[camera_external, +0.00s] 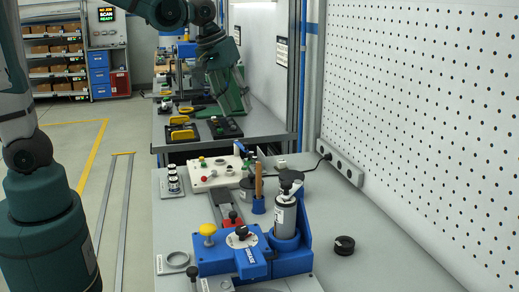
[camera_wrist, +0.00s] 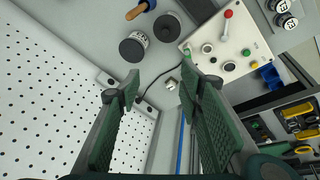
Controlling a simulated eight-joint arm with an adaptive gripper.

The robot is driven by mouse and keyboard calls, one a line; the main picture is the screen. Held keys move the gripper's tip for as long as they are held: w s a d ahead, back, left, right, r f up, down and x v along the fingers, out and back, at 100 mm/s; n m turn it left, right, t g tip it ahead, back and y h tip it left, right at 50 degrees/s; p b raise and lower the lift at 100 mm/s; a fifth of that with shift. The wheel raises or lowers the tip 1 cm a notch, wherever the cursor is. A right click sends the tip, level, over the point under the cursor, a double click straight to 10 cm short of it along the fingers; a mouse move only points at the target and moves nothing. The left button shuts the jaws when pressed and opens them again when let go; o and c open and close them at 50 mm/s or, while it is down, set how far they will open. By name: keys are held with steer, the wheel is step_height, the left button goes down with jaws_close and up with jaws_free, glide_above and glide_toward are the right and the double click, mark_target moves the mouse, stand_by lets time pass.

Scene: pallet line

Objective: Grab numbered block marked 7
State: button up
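My gripper (camera_wrist: 160,80) shows in the wrist view with its two green fingers spread apart and nothing held between them. A small pale block (camera_wrist: 171,84) lies on the bench beyond the fingertips, between them in the picture. It also appears as a small light block (camera_external: 281,164) behind the black-topped canister in the external view. No number can be read on it, so I cannot tell whether it is marked 7. In the external view my gripper hangs above the far part of the benches, and its fingertips are hard to make out.
A white control panel (camera_wrist: 228,45) with knobs lies beside the block. A dark cable runs to a power strip (camera_external: 340,163) along the pegboard (camera_external: 420,110). The right bench area is mostly clear.

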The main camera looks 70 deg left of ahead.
steer(key=w+a+f+n+g+p, duration=0.2)
steer(key=w+a+f+n, duration=0.45)
steer(key=w, duration=0.65)
steer(key=n+g+p, duration=0.1)
steer(key=n+g, duration=0.1)
steer(key=n, duration=0.2)
glide_above(282, 161)
steer(key=shift+h, duration=0.3)
step_height(282, 161, down, 14)
steer(key=shift+s+r, duration=0.1)
steer(key=shift+s, duration=0.05)
steer(key=shift+w+a+f, duration=0.2)
steer(key=shift+a+f, duration=0.1)
steer(key=shift+f, duration=0.3)
steer(key=shift+f, duration=1.3)
steer(key=shift+f, duration=2.6)
steer(key=c, duration=1)
